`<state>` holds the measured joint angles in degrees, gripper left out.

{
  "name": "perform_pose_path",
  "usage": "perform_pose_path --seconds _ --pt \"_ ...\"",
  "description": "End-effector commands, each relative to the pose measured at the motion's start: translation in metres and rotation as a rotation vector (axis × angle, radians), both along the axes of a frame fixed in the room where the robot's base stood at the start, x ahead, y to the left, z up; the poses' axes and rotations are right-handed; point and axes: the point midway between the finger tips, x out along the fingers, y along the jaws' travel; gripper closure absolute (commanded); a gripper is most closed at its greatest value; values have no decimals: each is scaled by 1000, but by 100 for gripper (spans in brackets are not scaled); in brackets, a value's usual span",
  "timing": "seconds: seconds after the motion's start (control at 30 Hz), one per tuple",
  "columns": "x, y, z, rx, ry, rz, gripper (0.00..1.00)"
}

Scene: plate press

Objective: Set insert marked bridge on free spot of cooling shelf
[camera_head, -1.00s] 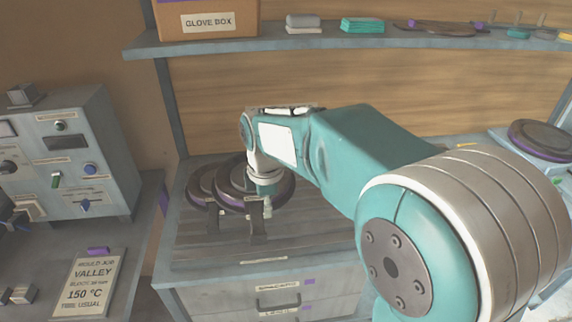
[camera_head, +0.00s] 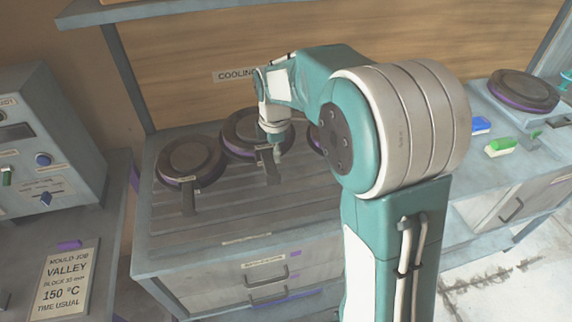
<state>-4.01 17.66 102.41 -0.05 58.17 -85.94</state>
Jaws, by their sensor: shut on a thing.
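The cooling shelf (camera_head: 200,222) is a grey slatted top on a drawer cabinet, with a partly covered sign reading "COOLIN" behind it. My gripper (camera_head: 275,158) points down and is shut on the handle side of a round dark insert (camera_head: 240,130) with a purple edge. I cannot tell whether this insert touches the shelf or hangs just above it. A similar insert (camera_head: 190,160) lies to its left, handle toward the front. Another round piece (camera_head: 314,138) shows partly at the right behind my arm. The inserts' markings are too small to read, so bridge is not identifiable.
My arm hides the shelf's right part. The front slats look bare.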

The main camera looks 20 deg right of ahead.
Motion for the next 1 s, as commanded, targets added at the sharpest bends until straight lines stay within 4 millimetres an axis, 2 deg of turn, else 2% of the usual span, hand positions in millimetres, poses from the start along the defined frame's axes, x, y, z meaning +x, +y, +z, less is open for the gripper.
perform_pose_path --seconds 0.1,0.2,0.47,0.67,1.0 --pt "8 -14 -20 0 2 -2 100" --pt "13 -22 -32 0 1 -1 100" --pt "20 -33 -47 0 0 -1 100" --pt "21 -34 -75 0 0 1 100" --pt "21 -33 -79 0 -2 1 100"
